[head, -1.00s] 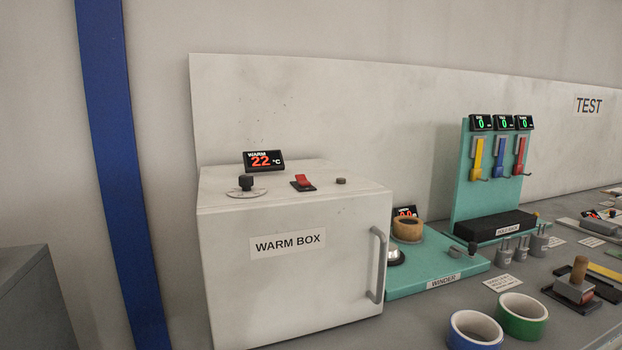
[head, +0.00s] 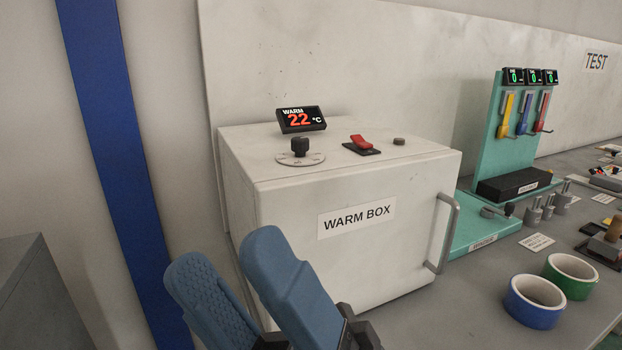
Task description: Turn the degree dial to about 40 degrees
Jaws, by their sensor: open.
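The degree dial is a black knob (head: 300,146) on a pale round scale plate (head: 300,159) on top of the white warm box (head: 345,255), near its left front edge. The scale marks are too small to read. Behind it a display (head: 301,119) reads 22 °C in red. My gripper (head: 228,262) shows two blue fingers with a gap between them, open and empty. In the picture it is below and left of the dial, in front of the box's left front corner, apart from the knob.
A red rocker switch (head: 361,144) and a small dark button (head: 399,141) sit right of the dial. The box door has a grey handle (head: 441,234). Blue (head: 534,300) and green (head: 571,275) rolls stand on the bench at right. The space above the dial is clear.

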